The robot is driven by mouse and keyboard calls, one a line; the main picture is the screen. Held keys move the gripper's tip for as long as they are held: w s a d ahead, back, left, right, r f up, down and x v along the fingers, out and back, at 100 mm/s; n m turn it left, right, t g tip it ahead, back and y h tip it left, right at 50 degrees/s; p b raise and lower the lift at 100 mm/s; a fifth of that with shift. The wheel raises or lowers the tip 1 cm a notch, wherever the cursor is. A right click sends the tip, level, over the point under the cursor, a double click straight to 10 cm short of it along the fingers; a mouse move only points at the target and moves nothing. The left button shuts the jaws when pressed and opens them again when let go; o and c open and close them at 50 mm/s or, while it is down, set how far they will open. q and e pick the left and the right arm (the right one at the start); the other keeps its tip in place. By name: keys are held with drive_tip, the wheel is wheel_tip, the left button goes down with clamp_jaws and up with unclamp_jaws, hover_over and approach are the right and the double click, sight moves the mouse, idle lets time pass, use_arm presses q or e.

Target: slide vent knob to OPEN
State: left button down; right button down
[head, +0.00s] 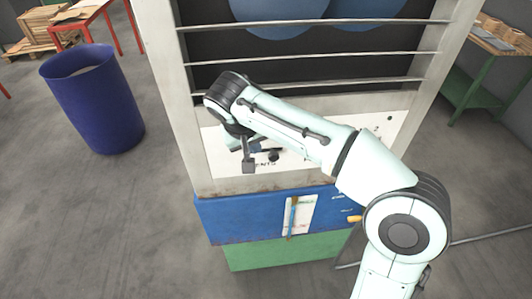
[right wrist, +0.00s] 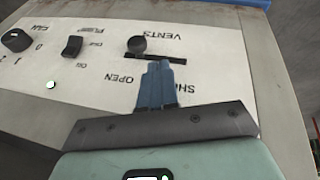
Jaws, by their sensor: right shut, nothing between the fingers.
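The vent knob (right wrist: 137,45) is a round dark knob on a slot (right wrist: 170,59) in the white control panel (right wrist: 105,65). In the right wrist view, where the lettering is upside down, it stands near the left end of the slot, on the side of the OPEN label (right wrist: 123,79). The SHUT label (right wrist: 183,88) is partly hidden by my fingers. My right gripper (right wrist: 157,64) is shut and empty, its tips at the slot just right of the knob; I cannot tell whether they touch. In the head view my right gripper (head: 234,144) is at the panel, left of a dark knob (head: 273,155).
A fan dial (right wrist: 17,40) and a pump switch (right wrist: 72,46) share the panel. Metal bars (head: 300,57) cross the cabinet opening above. A blue bin (head: 92,100) stands left, a green workbench (head: 480,80) right. Floor is free between bin and cabinet.

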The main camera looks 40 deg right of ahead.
sight(266, 151)
drive_tip(key=shift+s+d+f, duration=0.15)
drive_tip(key=shift+d+f, duration=0.6)
drive_tip(key=shift+f, duration=0.15)
drive_tip(key=shift+s+d+f, duration=0.15)
drive_tip(key=shift+d+f, duration=0.55)
drive_tip(key=shift+f, duration=0.2)
